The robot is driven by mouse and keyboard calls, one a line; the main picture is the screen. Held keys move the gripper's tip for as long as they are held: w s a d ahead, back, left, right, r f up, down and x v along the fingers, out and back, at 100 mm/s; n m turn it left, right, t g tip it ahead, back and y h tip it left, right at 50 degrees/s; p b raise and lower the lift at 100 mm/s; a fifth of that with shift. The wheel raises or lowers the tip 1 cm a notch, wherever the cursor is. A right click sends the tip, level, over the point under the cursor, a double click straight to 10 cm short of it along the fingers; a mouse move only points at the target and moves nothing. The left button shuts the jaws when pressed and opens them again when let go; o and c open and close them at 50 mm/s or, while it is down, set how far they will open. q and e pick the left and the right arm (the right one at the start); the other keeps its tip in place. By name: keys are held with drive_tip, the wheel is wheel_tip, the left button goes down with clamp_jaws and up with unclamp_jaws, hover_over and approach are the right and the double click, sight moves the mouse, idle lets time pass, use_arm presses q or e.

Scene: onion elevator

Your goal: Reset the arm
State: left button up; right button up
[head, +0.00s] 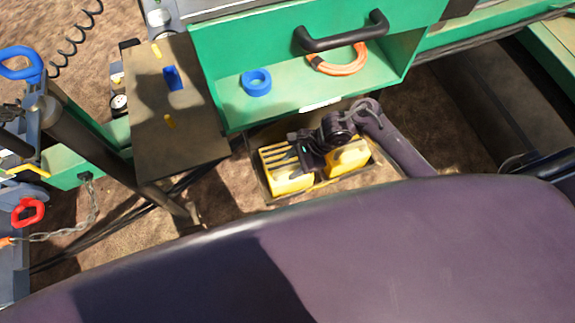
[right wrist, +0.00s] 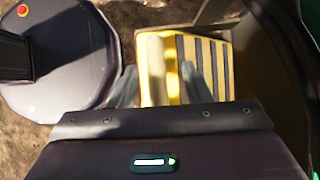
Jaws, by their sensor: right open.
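My right arm reaches in from the right in the head view. Its dark gripper (head: 308,158) is over a yellow slotted object (head: 288,182) in a dark-edged bin low in the middle. In the right wrist view the two fingers of the right gripper (right wrist: 157,84) are apart, with the yellow slotted object (right wrist: 205,65) showing beyond and between them. I see nothing held. I cannot tell whether the fingers touch the yellow surface. A second yellow part (head: 347,160) shows right of the gripper. My left gripper is not in view.
A green open tray (head: 300,105) with a black handle (head: 342,32) stands just behind the gripper. It holds a blue tape roll (head: 256,82) and an orange cable coil (head: 338,62). A brown board (head: 180,125) is to the left. Brown ground lies around.

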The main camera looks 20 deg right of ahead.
drive_tip(key=p+v, duration=0.1)
drive_tip(key=v, duration=0.4)
drive_tip(key=shift+f, duration=0.1)
drive_tip(key=shift+a, duration=0.1)
